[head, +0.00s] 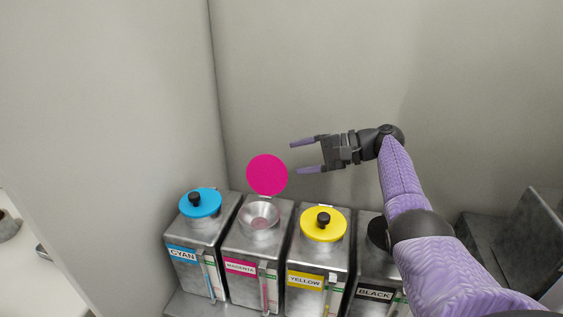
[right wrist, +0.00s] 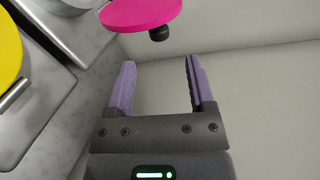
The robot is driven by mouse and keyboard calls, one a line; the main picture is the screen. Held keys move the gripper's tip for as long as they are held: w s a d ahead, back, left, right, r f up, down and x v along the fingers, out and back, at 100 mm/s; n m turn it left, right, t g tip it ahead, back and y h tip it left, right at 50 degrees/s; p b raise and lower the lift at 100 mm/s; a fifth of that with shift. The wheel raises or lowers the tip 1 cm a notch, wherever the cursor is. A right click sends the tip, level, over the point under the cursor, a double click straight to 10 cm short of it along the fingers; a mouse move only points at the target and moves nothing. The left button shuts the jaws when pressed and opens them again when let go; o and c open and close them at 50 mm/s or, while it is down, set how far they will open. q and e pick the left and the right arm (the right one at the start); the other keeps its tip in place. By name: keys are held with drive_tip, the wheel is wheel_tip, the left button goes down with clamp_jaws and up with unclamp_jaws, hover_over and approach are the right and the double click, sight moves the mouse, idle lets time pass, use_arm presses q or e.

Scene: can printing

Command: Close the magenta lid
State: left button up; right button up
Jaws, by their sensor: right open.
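The magenta lid (head: 267,175) stands raised, its flat round face toward the head camera, behind the open funnel mouth (head: 259,217) of the metal tank labelled MAGENTA (head: 240,266). In the right wrist view the magenta lid (right wrist: 140,12) shows at the top, with a black knob (right wrist: 159,33) on it. My right gripper (head: 294,157) is open and empty, to the right of the lid and slightly higher in the head view, fingers pointing left toward it. The right wrist view shows both purple fingers (right wrist: 158,78) apart, with the lid beyond their tips. My left gripper is not in view.
The cyan tank's blue lid (head: 200,202) and the yellow tank's lid (head: 323,224) are shut, on either side of the magenta tank. The black tank (head: 372,294) is partly behind my right arm. Grey walls stand behind and at left. A grey panel (head: 539,232) stands at right.

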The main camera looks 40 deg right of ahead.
sight(281, 162)
drive_tip(key=b+x, duration=0.1)
drive_tip(key=x, duration=0.4)
drive_tip(key=shift+f+b, duration=0.15)
drive_tip(key=shift+b, duration=0.25)
drive_tip(key=shift+c, duration=0.5)
clamp_jaws()
idle(0.4)
